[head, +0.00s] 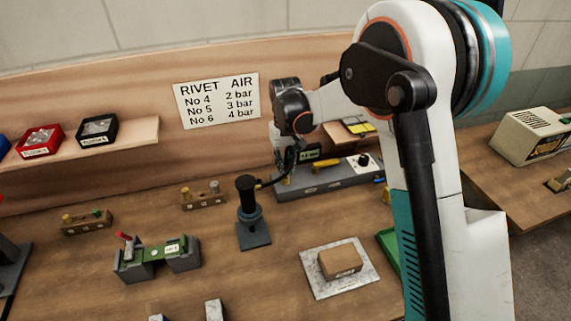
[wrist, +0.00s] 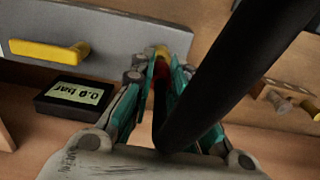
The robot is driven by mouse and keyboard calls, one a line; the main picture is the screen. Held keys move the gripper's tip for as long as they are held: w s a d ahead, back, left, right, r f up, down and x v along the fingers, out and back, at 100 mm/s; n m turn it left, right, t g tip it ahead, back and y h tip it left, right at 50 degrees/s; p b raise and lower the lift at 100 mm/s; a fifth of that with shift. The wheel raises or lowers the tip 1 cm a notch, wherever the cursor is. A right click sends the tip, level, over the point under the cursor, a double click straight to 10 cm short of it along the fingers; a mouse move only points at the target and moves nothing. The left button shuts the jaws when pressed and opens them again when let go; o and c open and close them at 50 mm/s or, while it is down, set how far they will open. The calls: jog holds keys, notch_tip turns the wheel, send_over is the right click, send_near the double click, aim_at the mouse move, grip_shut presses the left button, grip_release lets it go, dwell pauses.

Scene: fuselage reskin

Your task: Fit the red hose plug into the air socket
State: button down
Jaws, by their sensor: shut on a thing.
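My gripper (wrist: 163,68) is shut on the red hose plug (wrist: 164,76), of which a little red shows between the teal fingers in the wrist view. A thick black hose (wrist: 230,75) runs from the plug across that view. The brass-coloured air socket (wrist: 162,52) is on the grey air unit (wrist: 105,45), straight ahead of the fingertips. The plug is in line with it and close, but I cannot tell whether they touch or are joined. In the head view my gripper (head: 284,158) is at the left end of the air unit (head: 330,178), and the plug is hidden.
A gauge (wrist: 75,97) reads 0.0 bar. A black tool on a stand (head: 250,215) is close on the left. A brown block (head: 341,262) lies on a pale plate in front. Bench space between is clear.

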jog(key=shift+f+b, duration=0.85)
jog(key=shift+f, duration=0.5)
jog(key=c, duration=1.5)
grip_release()
jog(key=shift+o, duration=0.2)
jog(key=shift+r, duration=0.1)
jog(key=shift+r+p, duration=1.35)
jog(key=shift+r, duration=1.1)
jog(key=shift+d+r, duration=0.1)
